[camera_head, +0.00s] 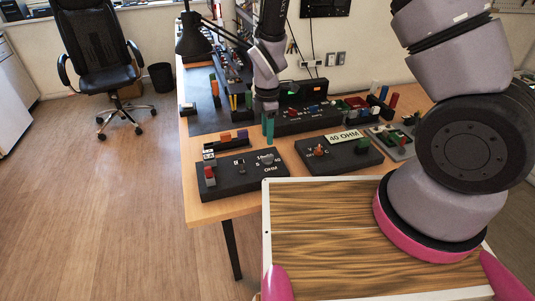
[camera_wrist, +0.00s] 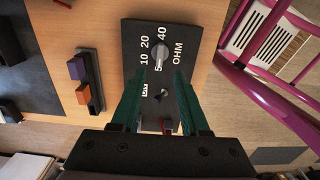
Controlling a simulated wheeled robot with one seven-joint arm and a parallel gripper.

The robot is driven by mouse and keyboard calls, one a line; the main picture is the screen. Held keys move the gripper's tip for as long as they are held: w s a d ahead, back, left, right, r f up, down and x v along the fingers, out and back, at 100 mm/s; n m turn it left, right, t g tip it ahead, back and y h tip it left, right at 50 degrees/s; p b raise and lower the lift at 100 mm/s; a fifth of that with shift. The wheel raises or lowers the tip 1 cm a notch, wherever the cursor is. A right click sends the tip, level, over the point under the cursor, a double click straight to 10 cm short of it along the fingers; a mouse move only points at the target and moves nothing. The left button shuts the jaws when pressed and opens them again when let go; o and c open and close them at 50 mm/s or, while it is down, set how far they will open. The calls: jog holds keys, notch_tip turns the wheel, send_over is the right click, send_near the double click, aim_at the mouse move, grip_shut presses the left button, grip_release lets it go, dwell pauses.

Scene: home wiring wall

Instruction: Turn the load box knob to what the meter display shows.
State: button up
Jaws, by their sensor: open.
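The load box (camera_head: 235,183) is a black box at the table's front left corner, marked OHM. Its grey knob (camera_head: 268,157) also shows in the wrist view (camera_wrist: 158,52), with 5, 10, 20 and 40 printed around it. I cannot tell which number the knob points to. The meter (camera_head: 365,158) is a black box to its right, and its display (camera_head: 343,137) reads 40 OHM. My gripper (camera_head: 268,138) has green fingers, open and empty, above and behind the knob in the head view. In the wrist view, the knob lies just beyond the gap between the fingertips (camera_wrist: 157,76).
A red switch (camera_head: 210,174) stands on the load box's left end. A rack with orange and purple blocks (camera_head: 226,139) is behind the load box. More wiring boxes (camera_head: 310,118) and a black lamp (camera_head: 195,38) stand farther back.

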aim_at(268, 156)
notch_tip(268, 156, down, 8)
jog(key=shift+f, duration=0.25)
grip_shut()
